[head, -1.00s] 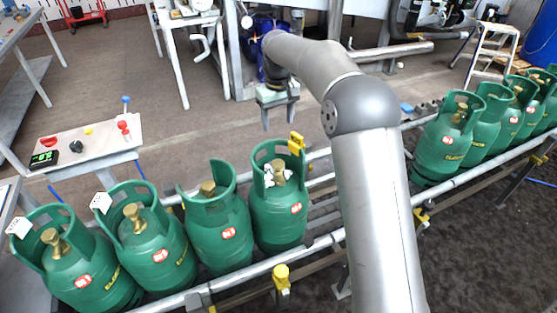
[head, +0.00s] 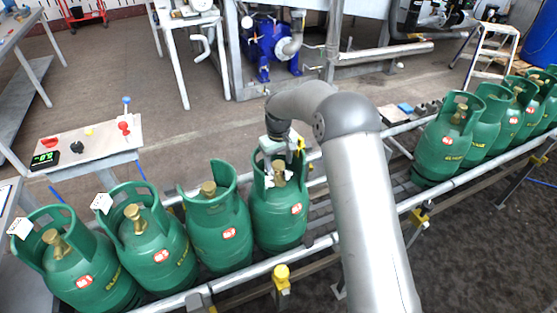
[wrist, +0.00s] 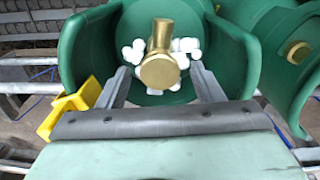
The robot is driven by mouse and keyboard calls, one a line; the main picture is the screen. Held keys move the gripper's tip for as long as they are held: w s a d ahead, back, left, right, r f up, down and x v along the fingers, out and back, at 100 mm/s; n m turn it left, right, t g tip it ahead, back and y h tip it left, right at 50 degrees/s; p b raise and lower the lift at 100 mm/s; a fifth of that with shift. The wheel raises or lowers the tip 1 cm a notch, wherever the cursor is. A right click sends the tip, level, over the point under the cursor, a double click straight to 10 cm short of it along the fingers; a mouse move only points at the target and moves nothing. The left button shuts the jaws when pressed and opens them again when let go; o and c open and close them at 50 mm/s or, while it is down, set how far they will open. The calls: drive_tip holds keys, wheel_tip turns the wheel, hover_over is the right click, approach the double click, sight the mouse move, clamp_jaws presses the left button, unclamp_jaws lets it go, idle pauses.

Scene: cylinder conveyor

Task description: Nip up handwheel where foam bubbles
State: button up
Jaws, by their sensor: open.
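The green gas cylinder with foam (head: 278,215) stands on the conveyor, the rightmost of the left group. Its brass valve with handwheel (wrist: 160,70) shows in the wrist view, with white foam bubbles (wrist: 132,52) on both sides of it. In the head view the foam (head: 286,175) is partly behind my gripper. My gripper (wrist: 158,82) is open, its two fingers on either side of the handwheel inside the collar, with gaps to it. In the head view my gripper (head: 279,158) is at the collar's top, its fingertips mostly hidden.
More green cylinders stand close on the left (head: 215,220) and farther right (head: 445,145), without visible foam. A yellow clamp (wrist: 65,110) sits beside the collar. The cylinder's collar wall (wrist: 225,45) surrounds the valve closely. A small table (head: 90,150) with buttons stands left.

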drive_tip(key=c, duration=1)
drive_tip(key=shift+o, duration=0.2)
drive_tip(key=m+b, duration=0.1)
drive_tip(key=m, duration=0.2)
drive_tip(key=shift+f, duration=0.1)
drive_tip(key=shift+m, duration=1.2)
drive_tip(key=o, duration=1)
drive_tip(key=shift+c, duration=0.2)
drive_tip(key=shift+r, duration=0.2)
